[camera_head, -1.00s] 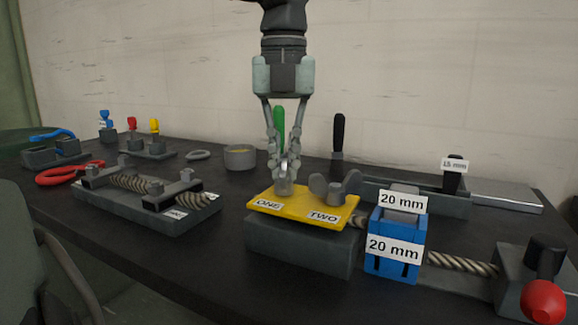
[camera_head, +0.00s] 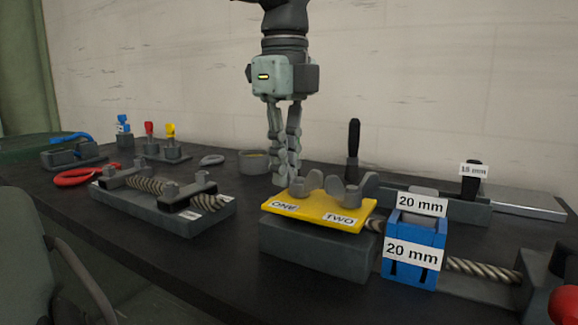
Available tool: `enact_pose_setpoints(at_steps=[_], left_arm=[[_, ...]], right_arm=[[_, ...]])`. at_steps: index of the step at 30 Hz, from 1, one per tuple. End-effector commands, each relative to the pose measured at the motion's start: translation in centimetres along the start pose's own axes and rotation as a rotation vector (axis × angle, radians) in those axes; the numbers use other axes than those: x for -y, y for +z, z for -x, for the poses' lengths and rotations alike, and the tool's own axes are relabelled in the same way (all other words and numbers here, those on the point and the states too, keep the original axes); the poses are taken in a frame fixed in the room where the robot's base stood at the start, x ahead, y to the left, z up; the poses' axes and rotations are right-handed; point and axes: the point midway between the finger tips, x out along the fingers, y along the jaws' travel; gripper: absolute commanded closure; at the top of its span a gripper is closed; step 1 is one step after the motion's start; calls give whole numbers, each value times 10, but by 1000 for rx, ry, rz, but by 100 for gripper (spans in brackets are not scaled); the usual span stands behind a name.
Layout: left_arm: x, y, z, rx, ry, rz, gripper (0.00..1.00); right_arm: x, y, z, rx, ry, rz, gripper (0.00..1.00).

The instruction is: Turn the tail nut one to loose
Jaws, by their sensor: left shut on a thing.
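The yellow plate (camera_head: 318,212) marked ONE and TWO lies on a dark grey block (camera_head: 318,249). Tail nut one (camera_head: 308,185), a grey wing nut, stands at the plate's left part near the label ONE. Tail nut two (camera_head: 352,192), a similar wing nut, stands to its right, above the label TWO. My left gripper (camera_head: 285,179) points down from above, its fingers close together at the left wing of nut one, shut on the nut. The fingertips are partly hard to make out against the nut. My right gripper is not in view.
A blue block (camera_head: 414,250) labelled 20 mm stands right of the plate, with a chain or rope (camera_head: 484,268) running on from it. A grey fixture (camera_head: 150,213) lies left. A black handle (camera_head: 353,150) stands behind. A grey cup (camera_head: 254,161) sits behind the gripper.

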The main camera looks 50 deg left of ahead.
Motion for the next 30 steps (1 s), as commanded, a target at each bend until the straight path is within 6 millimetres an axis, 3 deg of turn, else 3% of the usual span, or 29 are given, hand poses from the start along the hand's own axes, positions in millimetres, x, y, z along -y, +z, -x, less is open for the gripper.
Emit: enact_pose_setpoints(at_steps=[18, 30], left_arm=[[-16, -5, -4, -1, 13, 562, 100], [-21, -9, -5, 1, 15, 775, 100]], right_arm=[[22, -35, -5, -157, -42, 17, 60], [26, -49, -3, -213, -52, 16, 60]])
